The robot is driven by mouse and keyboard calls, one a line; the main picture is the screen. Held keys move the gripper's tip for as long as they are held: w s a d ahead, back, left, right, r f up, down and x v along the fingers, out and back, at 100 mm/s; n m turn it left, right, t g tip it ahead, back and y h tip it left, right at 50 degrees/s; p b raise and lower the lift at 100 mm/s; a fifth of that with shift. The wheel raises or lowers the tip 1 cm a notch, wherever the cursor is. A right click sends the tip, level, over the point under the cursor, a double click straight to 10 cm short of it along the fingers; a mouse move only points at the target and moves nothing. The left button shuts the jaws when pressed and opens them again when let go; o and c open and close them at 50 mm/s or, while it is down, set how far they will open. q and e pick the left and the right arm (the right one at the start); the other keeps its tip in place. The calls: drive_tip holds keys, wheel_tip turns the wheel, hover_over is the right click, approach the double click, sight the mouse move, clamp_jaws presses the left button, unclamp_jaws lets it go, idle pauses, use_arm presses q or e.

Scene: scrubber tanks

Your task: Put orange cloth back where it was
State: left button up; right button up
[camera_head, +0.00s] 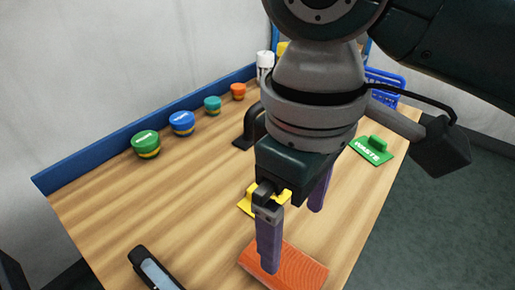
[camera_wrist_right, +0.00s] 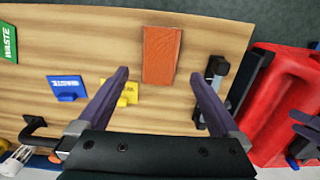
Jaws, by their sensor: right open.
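The orange cloth (camera_head: 285,265) lies flat on the wooden table near its front edge. It also shows in the right wrist view (camera_wrist_right: 161,54) as a rectangle just beyond the fingertips. My right gripper (camera_head: 292,238) is open and empty above the table, its purple fingers spread to either side of the cloth's line in the wrist view (camera_wrist_right: 159,74). One finger partly overlaps the cloth in the head view; I see no grip on it. Purple finger-like parts at the right edge of the wrist view look like my left gripper (camera_wrist_right: 306,125); its opening is unclear.
A yellow sign (camera_wrist_right: 129,92), blue sign (camera_wrist_right: 67,88) and green WASTE sign (camera_head: 371,150) stand on the table (camera_head: 200,190). Several round lidded pots, including a green one (camera_head: 146,143), line the back. A black-grey tool (camera_head: 155,270) is front left. A red tank (camera_wrist_right: 278,100) stands beside the table.

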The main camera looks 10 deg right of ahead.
drive_tip(key=s+a+t+y, duration=0.1)
drive_tip(key=s+a+y, duration=0.2)
drive_tip(key=s+a, duration=0.15)
drive_tip(key=s+d+f+m+t+h, duration=0.1)
drive_tip(key=s+d+m, duration=0.1)
drive_tip(key=d, duration=0.4)
drive_tip(key=s+d+f+m+t+h, duration=0.1)
drive_tip(key=s+d+m, duration=0.2)
drive_tip(key=s+d, duration=0.2)
drive_tip(key=d, duration=0.2)
drive_tip(key=shift+s+d+m+t+h, duration=0.2)
drive_tip(key=shift+d+m+t+h, duration=0.1)
drive_tip(key=shift+t, duration=0.1)
idle(0.4)
